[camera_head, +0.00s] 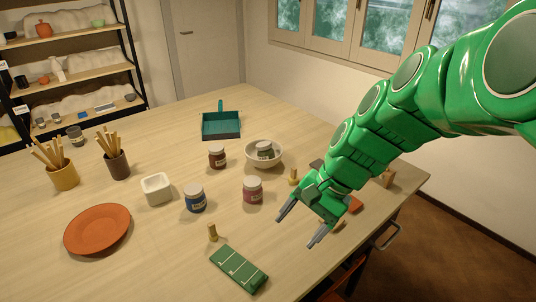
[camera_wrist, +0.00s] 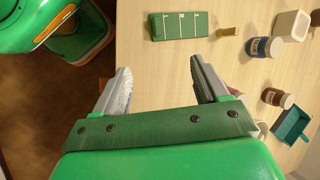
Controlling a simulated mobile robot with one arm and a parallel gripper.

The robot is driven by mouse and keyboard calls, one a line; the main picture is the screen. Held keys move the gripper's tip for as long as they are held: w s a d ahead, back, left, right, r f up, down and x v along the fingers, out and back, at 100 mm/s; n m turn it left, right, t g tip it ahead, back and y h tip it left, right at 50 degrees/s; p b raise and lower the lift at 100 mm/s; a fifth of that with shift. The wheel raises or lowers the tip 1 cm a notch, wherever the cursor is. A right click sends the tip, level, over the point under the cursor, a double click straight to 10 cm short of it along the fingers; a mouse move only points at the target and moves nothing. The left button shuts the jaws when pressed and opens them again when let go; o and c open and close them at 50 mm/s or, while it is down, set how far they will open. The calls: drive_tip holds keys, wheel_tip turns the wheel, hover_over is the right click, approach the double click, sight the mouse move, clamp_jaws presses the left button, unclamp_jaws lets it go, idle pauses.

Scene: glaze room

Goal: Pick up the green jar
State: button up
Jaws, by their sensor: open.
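My gripper (camera_head: 297,231) is open and empty above the table's right front part, to the right of and nearer than the bowl. I cannot make out the green jar in the wrist view.
A pink jar (camera_head: 252,191), a blue jar (camera_head: 195,199) and a brown jar (camera_head: 217,157) stand near the bowl. A brass-coloured piece (camera_head: 293,177) stands between bowl and gripper. A teal dustpan (camera_head: 221,124) lies behind. A green box (camera_head: 239,269) lies at the front.

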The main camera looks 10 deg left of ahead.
drive_tip(key=w+a+m+y, duration=0.3)
drive_tip(key=w+a+m, duration=0.15)
drive_tip(key=w, duration=0.65)
drive_tip(key=m+t+y, duration=0.4)
drive_tip(key=m+t, duration=0.2)
drive_tip(key=m, duration=0.7)
approach(270, 147)
wheel_tip(270, 147, down, 2)
drive_tip(key=w+a, duration=0.1)
drive_tip(key=a, duration=0.1)
drive_tip(key=shift+r+x, duration=0.2)
drive_tip(key=shift+x, duration=3.75)
drive_tip(key=c, duration=1)
